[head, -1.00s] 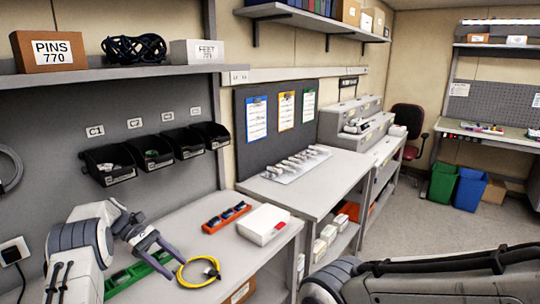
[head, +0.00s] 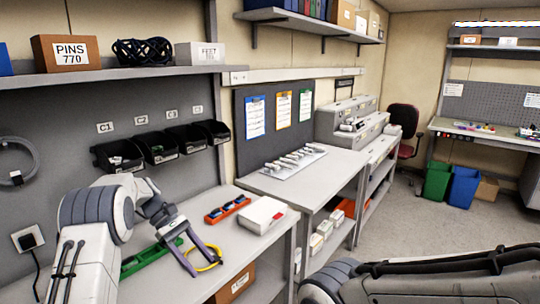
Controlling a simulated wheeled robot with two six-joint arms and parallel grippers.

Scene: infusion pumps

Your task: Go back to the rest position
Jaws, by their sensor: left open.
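My left gripper (head: 199,257) is open above the near workbench (head: 170,290), its two dark fingers pointing down and to the right. The fingers pass in front of a yellow cable coil (head: 214,266) on the bench. I see nothing between the fingers; whether they touch the coil I cannot tell. My right arm crosses the lower right of the head view, and its gripper is out of the frame.
A green tray (head: 146,257), a red tray with blue items (head: 227,208) and a white box (head: 263,215) lie on the bench. Black bins (head: 164,148) hang on the wall behind. Floor (head: 420,225) is clear at the right.

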